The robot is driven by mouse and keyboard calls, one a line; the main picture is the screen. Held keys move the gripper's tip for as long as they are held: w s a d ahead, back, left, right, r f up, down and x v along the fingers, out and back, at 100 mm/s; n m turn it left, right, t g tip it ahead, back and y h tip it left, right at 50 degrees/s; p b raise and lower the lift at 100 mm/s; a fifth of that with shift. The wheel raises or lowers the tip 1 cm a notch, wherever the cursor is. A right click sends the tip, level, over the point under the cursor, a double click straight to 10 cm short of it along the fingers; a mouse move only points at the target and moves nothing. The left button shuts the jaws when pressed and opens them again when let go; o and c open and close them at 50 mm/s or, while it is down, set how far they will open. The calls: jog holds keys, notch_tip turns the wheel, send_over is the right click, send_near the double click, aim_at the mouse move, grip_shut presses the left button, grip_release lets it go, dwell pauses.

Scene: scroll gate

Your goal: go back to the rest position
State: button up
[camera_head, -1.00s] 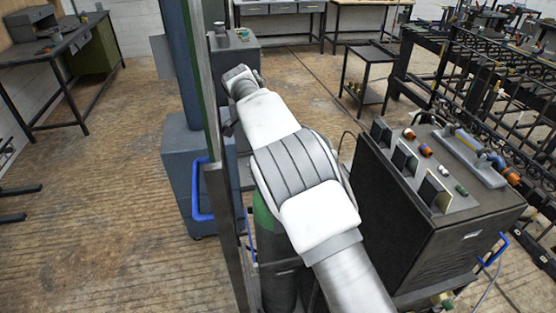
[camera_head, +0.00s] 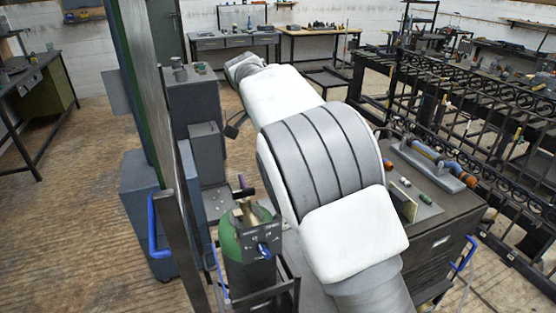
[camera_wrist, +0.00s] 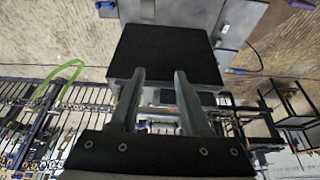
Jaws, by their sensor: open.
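My gripper (camera_wrist: 158,78) shows in the wrist view with its two dark fingers apart and nothing between them. A flat black panel with a grey edge (camera_wrist: 170,52) lies beyond the fingertips; I cannot tell how far. In the head view my white and grey arm reaches up and away from the lower right. The gripper itself is hidden there behind the arm's far end.
A green gas cylinder (camera_head: 247,245) on a cart stands close to the left of my arm. A dark machine cabinet (camera_head: 440,225) stands to the right. Black iron gates (camera_head: 470,110) are beyond it. Open wooden floor (camera_head: 80,230) lies at the left.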

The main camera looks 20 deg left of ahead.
jog(key=s+d+r+n+y, duration=0.1)
jog(key=s+d+r, duration=0.2)
jog(key=d, duration=0.4)
jog(key=s+d+r+n+y, duration=0.1)
jog(key=s+d+r+n, duration=0.15)
jog(key=d, duration=0.45)
jog(key=s+d+r+n+y, duration=0.1)
jog(key=s+d+r, duration=0.15)
jog(key=d, duration=0.45)
jog(key=s+d+f+n+t, duration=0.1)
jog(key=s+d, duration=0.4)
jog(key=s, duration=0.5)
jog(key=s+d+f+n+t, duration=0.1)
jog(key=s+d+f+n, duration=0.2)
jog(key=s+d, duration=0.3)
jog(key=s+n, duration=0.1)
jog(key=s, duration=0.3)
jog(key=shift+d+f+n+t, duration=0.15)
jog(key=shift+n+t, duration=0.2)
jog(key=shift+t, duration=0.05)
